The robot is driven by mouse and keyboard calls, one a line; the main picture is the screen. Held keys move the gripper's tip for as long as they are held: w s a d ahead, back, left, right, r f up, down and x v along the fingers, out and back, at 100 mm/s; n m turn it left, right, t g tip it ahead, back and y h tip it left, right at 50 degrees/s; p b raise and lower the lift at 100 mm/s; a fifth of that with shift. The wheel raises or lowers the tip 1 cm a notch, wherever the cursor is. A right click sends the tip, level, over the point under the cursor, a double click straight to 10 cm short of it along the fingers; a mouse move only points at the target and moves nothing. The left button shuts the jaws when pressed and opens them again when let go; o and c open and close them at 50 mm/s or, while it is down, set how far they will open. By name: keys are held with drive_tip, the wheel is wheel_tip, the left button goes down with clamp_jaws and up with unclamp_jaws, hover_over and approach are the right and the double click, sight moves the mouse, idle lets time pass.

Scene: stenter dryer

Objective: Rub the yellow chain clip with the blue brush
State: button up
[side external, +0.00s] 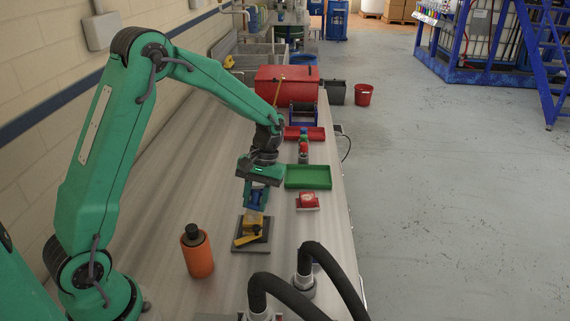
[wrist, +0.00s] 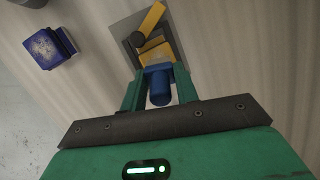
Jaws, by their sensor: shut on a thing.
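My gripper (side external: 257,195) points down over the bench and is shut on the blue brush (side external: 256,198). In the wrist view the brush's blue handle (wrist: 160,90) sits between the two green fingers. The yellow chain clip (side external: 254,220) is on a dark grey plate (side external: 240,247), just below the brush in the side view. In the wrist view the clip (wrist: 153,20) shows just beyond the brush, with its long arm angled up. The brush's lower end is close to the clip; I cannot tell whether they touch.
An orange bottle (side external: 198,256) stands left of the plate. A small red object (side external: 307,200) and a green tray (side external: 308,177) lie to the right. Black hoses (side external: 325,265) rise at the front. A blue block (wrist: 50,46) shows in the wrist view. A red box (side external: 287,85) stands behind.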

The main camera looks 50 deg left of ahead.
drive_tip(key=shift+w+a, duration=0.1)
drive_tip(key=shift+w+a, duration=0.9)
drive_tip(key=shift+a, duration=0.1)
drive_tip(key=shift+s+d+f, duration=0.1)
drive_tip(key=shift+s+d, duration=0.95)
drive_tip(key=shift+d, duration=0.1)
drive_tip(key=shift+d, duration=0.1)
